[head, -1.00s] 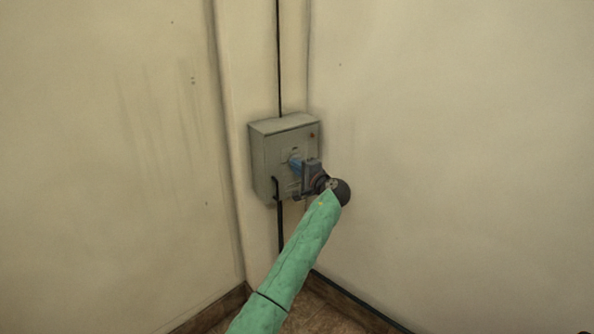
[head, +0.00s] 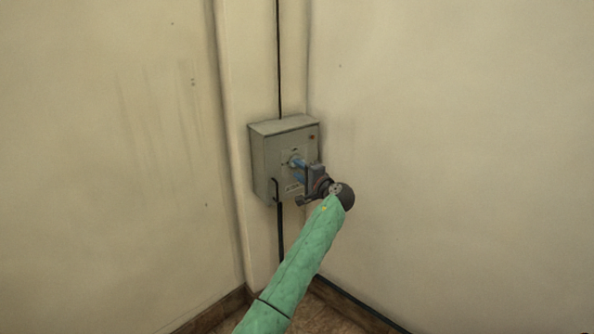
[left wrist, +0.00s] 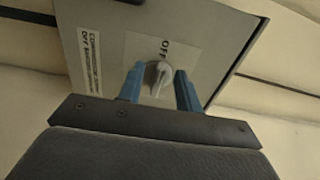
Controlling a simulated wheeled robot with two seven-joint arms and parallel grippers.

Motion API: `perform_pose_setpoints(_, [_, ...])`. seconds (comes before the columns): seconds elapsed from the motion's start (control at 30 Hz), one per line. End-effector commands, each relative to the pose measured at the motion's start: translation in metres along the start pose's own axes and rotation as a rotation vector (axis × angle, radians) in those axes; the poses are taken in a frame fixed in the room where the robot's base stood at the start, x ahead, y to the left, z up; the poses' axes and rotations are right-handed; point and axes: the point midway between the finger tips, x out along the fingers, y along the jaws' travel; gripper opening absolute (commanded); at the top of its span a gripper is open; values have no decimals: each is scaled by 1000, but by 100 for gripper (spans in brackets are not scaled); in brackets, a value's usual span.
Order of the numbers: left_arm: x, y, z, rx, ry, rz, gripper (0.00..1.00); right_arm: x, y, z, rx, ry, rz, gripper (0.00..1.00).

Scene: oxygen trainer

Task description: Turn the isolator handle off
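The isolator is a grey box (head: 268,160) on the wall in the corner. Its round grey handle (left wrist: 157,76) shows in the left wrist view on a pale label, with the word OFF beside it. My left gripper (head: 299,170) is in front of the box. In the left wrist view its two blue fingers (left wrist: 160,84) stand apart on either side of the handle, with a gap at least on the right side. Whether the left finger touches the handle I cannot tell. In the head view the handle is small and partly behind the fingers. My right gripper is not in view.
A black cable (head: 279,60) runs down the wall to the box top, and another cable (head: 280,225) leaves below it. A black bar (head: 276,190) stands at the box's lower front edge. Bare walls flank the corner, with clear space in front.

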Motion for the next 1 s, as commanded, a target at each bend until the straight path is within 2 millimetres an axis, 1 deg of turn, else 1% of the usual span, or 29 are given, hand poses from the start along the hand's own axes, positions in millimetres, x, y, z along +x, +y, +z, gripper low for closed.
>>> perform_pose_setpoints(0.03, [-9,2,0,-1,2,2,35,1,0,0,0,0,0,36])
perform_pose_setpoints(0.2, [-36,2,0,0,1,2,35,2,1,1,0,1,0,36])
perform_pose_setpoints(0.3, [-48,2,0,0,1,1,35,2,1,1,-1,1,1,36])
perform_pose_setpoints(0.4, [-56,1,0,1,0,0,35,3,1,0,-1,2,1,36])
perform_pose_setpoints(0.53, [-61,1,0,1,0,1,35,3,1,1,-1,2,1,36])
perform_pose_setpoints(0.83, [-61,1,0,-1,0,1,35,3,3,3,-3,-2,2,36])
perform_pose_setpoints(0.93, [-61,1,0,-24,3,-1,35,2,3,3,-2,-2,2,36])
perform_pose_setpoints(1.0, [-61,-1,-5,-57,25,-11,35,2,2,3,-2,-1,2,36])
